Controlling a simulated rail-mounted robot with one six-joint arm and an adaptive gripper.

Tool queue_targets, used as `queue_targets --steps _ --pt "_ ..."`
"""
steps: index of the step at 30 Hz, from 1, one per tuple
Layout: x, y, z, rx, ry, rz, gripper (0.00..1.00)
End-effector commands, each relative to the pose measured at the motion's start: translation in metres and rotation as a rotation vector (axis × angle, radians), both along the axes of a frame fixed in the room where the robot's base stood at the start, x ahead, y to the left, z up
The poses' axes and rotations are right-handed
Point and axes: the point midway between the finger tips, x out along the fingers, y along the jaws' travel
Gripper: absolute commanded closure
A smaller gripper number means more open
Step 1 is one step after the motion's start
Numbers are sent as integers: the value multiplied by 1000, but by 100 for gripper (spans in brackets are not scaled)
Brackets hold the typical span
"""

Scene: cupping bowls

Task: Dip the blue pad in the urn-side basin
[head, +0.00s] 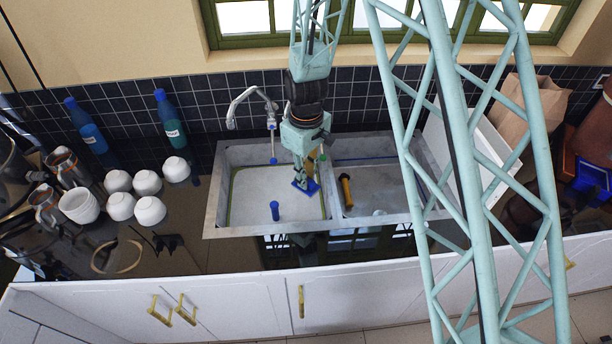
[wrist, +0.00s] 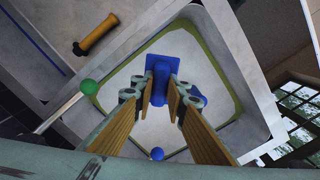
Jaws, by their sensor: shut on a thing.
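My gripper (head: 303,178) reaches down into the left basin (head: 234,185) of a double sink. It is shut on the blue pad (wrist: 160,66), which has a flat blue plate and an upright grip between my fingertips. The pad also shows in the head view (head: 306,187), towards the right side of that basin. In the wrist view a yellow-green band runs around the basin's inner wall. I cannot tell whether the pad touches the basin's bottom or any liquid.
A blue cylinder (head: 275,211) stands near the basin's front. A yellow-handled tool (head: 346,190) is in the right basin (head: 385,185). A tap (head: 250,100) rises behind. White bowls (head: 147,182) and blue bottles (head: 86,127) stand left. A brown paper bag (head: 532,112) stands right.

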Motion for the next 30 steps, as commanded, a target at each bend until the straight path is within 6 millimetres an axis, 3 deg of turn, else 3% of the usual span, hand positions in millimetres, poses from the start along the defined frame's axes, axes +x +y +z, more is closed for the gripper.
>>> queue_targets --steps 30 --pt "0 0 -75 0 1 0 95"
